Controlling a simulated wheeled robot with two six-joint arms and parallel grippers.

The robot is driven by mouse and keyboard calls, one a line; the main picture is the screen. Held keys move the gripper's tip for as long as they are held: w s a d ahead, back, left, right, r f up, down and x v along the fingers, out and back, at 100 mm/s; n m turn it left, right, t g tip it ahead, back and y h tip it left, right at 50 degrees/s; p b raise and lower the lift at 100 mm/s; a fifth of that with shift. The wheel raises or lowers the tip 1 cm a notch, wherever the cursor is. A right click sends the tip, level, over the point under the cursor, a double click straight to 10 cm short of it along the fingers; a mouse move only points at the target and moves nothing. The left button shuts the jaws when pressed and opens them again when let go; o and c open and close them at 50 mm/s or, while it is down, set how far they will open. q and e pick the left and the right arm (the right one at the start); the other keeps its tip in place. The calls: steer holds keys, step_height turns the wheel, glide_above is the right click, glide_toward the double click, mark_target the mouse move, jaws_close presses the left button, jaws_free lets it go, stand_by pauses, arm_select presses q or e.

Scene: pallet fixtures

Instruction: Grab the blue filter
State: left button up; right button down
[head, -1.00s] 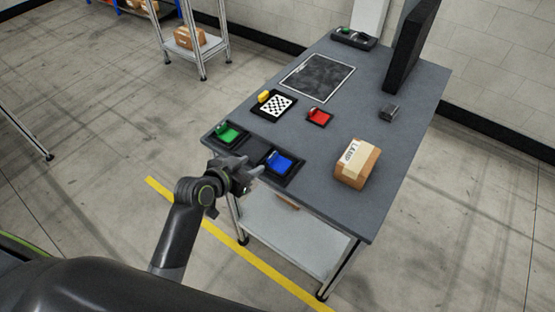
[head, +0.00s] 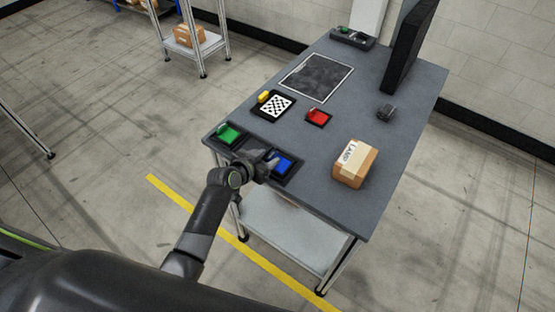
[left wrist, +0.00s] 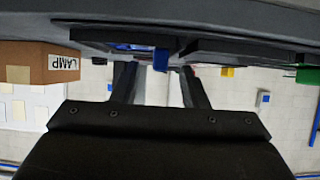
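The blue filter (head: 284,164) is a flat blue square in a black tray at the table's near edge. In the left wrist view, which looks upside down, its blue tab (left wrist: 160,60) shows between my fingers, with a gap on each side. My left gripper (head: 270,158) is at the left side of the filter and hides part of it and its tray. The left wrist view shows the two fingers (left wrist: 157,76) apart, not touching the tab. My right gripper is not in view.
A green filter (head: 229,135) in a tray is to the left and a red one (head: 318,117) is behind. A LAMP box (head: 355,164) stands to the right. A checkered board (head: 274,106), a yellow piece (head: 263,97) and a monitor (head: 410,45) are farther back.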

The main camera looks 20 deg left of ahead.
arm_select(q)
steer(key=shift+x, duration=0.85)
jaws_close()
steer(key=shift+r, duration=0.1)
